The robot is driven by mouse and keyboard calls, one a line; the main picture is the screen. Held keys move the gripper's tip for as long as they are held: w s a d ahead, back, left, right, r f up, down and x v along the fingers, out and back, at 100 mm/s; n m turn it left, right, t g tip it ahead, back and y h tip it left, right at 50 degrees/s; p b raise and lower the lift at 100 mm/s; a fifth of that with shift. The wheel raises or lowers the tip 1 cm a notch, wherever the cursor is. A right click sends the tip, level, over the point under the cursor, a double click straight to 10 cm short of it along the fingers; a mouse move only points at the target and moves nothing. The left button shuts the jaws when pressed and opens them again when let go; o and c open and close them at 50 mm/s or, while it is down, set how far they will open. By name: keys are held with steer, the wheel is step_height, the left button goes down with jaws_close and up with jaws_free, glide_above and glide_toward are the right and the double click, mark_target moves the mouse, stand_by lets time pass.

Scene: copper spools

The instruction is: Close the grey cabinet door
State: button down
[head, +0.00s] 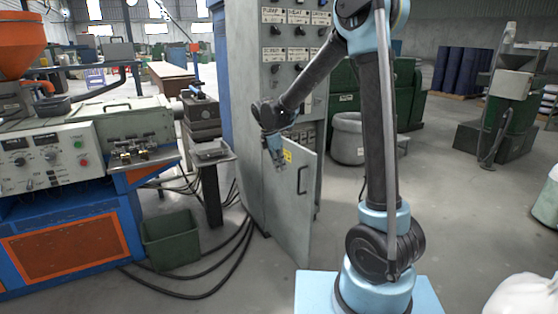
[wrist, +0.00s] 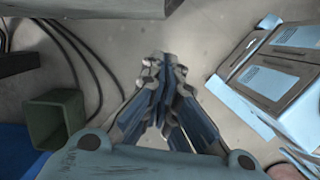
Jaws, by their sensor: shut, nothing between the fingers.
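The grey cabinet (head: 242,100) stands upright in the middle of the head view, with rows of knobs and labels on its upper front. Its lower grey door (head: 290,215) stands ajar, swung outward, with a dark handle (head: 302,180) and a yellow sticker. My gripper (head: 279,163) shows in front of the cabinet near the door's upper part, pointing down. I cannot tell whether it touches the door. In the wrist view my gripper (wrist: 165,60) has its fingertips together, with nothing between them and floor beyond. The door is not clearly identifiable in the wrist view.
A green bin (head: 171,238) stands on the floor left of the cabinet; it also shows in the wrist view (wrist: 55,118). Black cables (head: 225,262) run across the floor beside it. A blue and orange machine (head: 70,190) fills the left. Floor right of my arm is mostly clear.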

steer(key=w+d+f, duration=0.2)
steer(key=d+f, duration=0.1)
steer(key=d, duration=0.1)
steer(key=shift+d+f, duration=0.25)
steer(key=shift+f, duration=0.15)
steer(key=shift+w, duration=0.1)
